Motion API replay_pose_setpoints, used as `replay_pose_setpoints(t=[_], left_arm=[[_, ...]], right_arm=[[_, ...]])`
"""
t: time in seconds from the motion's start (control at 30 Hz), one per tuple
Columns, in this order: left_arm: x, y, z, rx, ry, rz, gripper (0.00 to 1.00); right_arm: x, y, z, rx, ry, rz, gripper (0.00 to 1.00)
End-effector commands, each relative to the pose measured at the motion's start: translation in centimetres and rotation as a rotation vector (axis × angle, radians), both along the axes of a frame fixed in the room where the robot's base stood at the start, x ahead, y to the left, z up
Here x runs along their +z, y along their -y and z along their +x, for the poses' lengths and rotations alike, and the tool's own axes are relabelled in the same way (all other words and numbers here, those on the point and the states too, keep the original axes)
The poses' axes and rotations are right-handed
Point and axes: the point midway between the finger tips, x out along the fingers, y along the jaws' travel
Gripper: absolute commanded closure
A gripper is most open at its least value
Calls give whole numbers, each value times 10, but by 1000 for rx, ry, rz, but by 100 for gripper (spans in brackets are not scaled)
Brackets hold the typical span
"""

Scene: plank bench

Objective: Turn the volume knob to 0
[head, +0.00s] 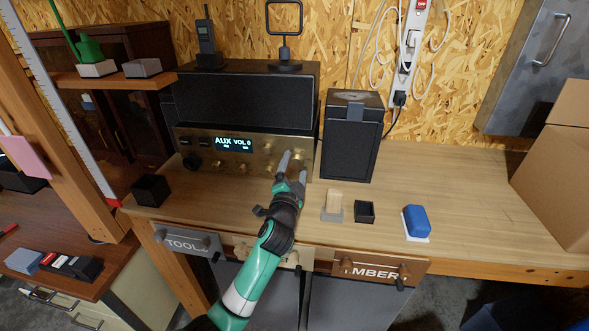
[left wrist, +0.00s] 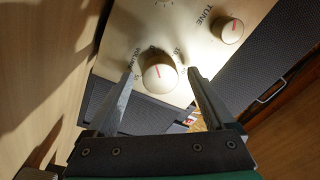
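The volume knob (left wrist: 160,74) is a round cream knob with a red pointer line, on the gold front of the radio (head: 225,165). "VOLUME" is printed beside it in the left wrist view. The lit display (head: 233,144) appears to read "AUX VOL 0". My left gripper (head: 291,160) is at the right end of the radio's front. In the left wrist view my left gripper (left wrist: 161,76) is open, one finger on each side of the knob, with small gaps showing. In the head view the fingers largely hide the knob. My right gripper is not in view.
The tune knob (left wrist: 230,30) is close by on the panel. A black speaker (head: 350,140) stands right of the radio. The bench's right part is clear up to the cardboard box (head: 555,175).

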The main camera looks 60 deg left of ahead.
Motion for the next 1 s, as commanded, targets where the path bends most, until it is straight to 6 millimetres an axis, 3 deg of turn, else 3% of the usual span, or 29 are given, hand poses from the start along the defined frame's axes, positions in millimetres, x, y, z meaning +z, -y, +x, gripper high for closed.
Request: replay_pose_setpoints(t=[0.37,0.8,1.0], left_arm=[[0,7,-5,-1,-1,0,12],[-7,81,-60,-3,-3,0,12],[-9,93,-70,0,-1,0,12]], right_arm=[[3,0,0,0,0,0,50],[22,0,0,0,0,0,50],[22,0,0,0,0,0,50]])
